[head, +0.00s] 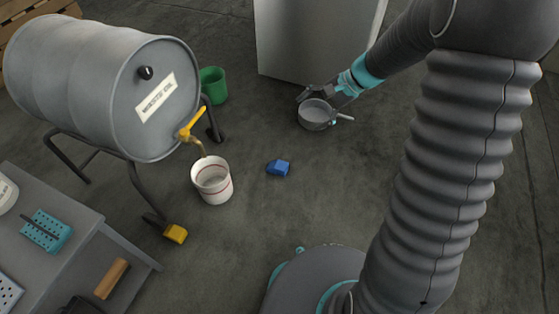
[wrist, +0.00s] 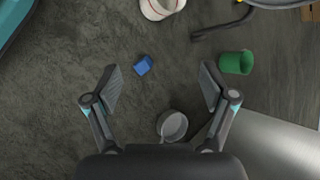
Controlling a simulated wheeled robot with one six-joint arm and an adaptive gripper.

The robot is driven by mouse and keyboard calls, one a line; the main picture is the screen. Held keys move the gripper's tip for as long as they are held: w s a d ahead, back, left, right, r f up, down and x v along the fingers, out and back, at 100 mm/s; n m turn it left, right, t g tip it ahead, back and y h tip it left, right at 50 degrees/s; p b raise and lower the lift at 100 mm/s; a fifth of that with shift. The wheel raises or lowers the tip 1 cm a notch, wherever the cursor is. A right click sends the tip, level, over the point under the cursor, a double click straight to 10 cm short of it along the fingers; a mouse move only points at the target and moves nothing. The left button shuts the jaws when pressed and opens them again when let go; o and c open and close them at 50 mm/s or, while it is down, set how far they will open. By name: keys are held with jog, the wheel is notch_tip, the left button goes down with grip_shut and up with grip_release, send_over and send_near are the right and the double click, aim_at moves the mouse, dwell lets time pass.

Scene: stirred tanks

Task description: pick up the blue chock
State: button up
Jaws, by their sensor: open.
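The blue chock (head: 279,167) is a small blue block lying on the concrete floor, to the right of a white bucket. In the wrist view the blue chock (wrist: 143,65) lies beyond my fingertips, a little left of the middle between them. My gripper (head: 318,92) is in the air at the upper right of the chock in the head view, apart from it. In the wrist view my gripper (wrist: 160,78) has its two fingers spread wide with nothing between them.
A grey saucepan (head: 315,114) is near my gripper. The white bucket (head: 212,180) with red bands stands under the drum's yellow tap (head: 192,124); liquid runs into it. A yellow chock (head: 175,233) is by the drum stand. A green bucket (head: 212,85) is behind. Floor around the blue chock is clear.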

jog(key=w+f+m+t+y, duration=0.1)
jog(key=w+f+m, duration=0.2)
jog(key=f, duration=1)
jog(key=w+f+m+t+y+b, duration=0.1)
jog(key=f+m, duration=0.4)
jog(key=f, duration=0.9)
jog(key=w+f+m+t+y, duration=0.2)
jog(key=w+f+m, duration=0.3)
jog(key=f, duration=0.8)
jog(key=shift+w+f+y, duration=0.25)
jog(key=shift+w+y, duration=0.05)
jog(key=shift+y, duration=0.1)
jog(key=shift+a+f, duration=0.25)
jog(key=shift+f, duration=0.05)
send_near(272, 165)
jog(key=x, duration=0.3)
jog(key=shift+w+a+b, duration=0.1)
jog(key=shift+a+b, duration=0.3)
jog(key=shift+a, duration=0.05)
jog(key=shift+x, duration=2.65)
jog(key=shift+d+f, duration=0.1)
jog(key=shift+f, duration=0.1)
jog(key=c, duration=1.1)
